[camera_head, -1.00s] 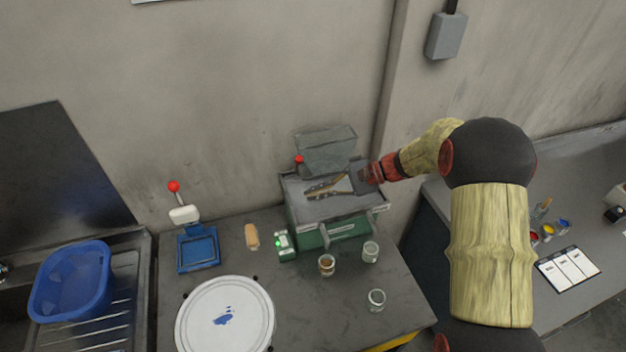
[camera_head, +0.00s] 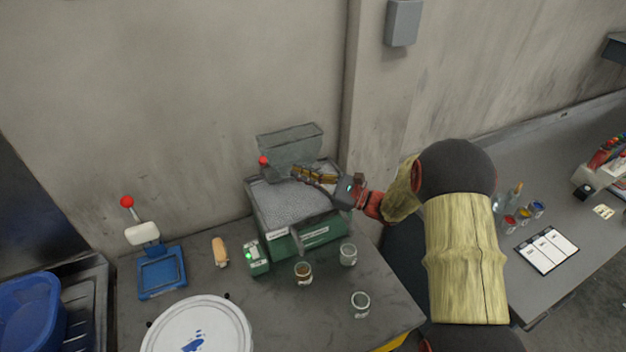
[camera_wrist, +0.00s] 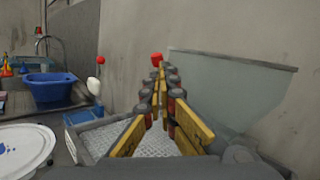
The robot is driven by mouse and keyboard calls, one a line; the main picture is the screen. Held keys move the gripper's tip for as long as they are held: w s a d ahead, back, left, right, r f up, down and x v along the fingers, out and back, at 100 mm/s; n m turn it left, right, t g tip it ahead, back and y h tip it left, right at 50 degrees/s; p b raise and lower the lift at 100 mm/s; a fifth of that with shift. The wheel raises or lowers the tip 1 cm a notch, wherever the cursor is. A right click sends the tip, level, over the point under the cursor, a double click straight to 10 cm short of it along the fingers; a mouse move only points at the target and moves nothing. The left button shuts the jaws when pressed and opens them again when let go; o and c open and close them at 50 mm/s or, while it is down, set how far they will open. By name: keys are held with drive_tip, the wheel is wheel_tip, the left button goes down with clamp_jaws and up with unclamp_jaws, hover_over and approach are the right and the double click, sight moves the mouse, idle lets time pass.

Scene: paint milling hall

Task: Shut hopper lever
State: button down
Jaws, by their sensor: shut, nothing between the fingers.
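The grey hopper (camera_head: 290,150) stands at the back of the green mill (camera_head: 297,243), against the wall. A red knob (camera_head: 263,160), apparently the hopper lever's end, is at its left side. The knob also shows in the wrist view (camera_wrist: 157,58), just beyond my fingertips. My gripper (camera_head: 295,172) is shut and empty. It reaches in from the right above the mill's speckled top, in front of the hopper, with its tips to the right of the knob. The hopper's sloping wall is right of my fingers in the wrist view (camera_wrist: 225,95). The lever's shaft is mostly hidden.
Glass jars (camera_head: 303,273) stand before the mill. A blue press with a red-knobbed handle (camera_head: 161,272), a brush-like tan item (camera_head: 220,251) and a white round lid (camera_head: 197,328) are to the left. A wall post and grey box (camera_head: 403,22) are behind my arm.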

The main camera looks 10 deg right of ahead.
drive_tip(key=x, duration=0.7)
drive_tip(key=w+m+h+p, duration=0.1)
drive_tip(key=p, duration=0.2)
drive_tip(key=shift+w+a+r, duration=0.1)
drive_tip(key=shift+a+r, duration=0.05)
drive_tip(key=shift+r, duration=0.25)
idle(0.3)
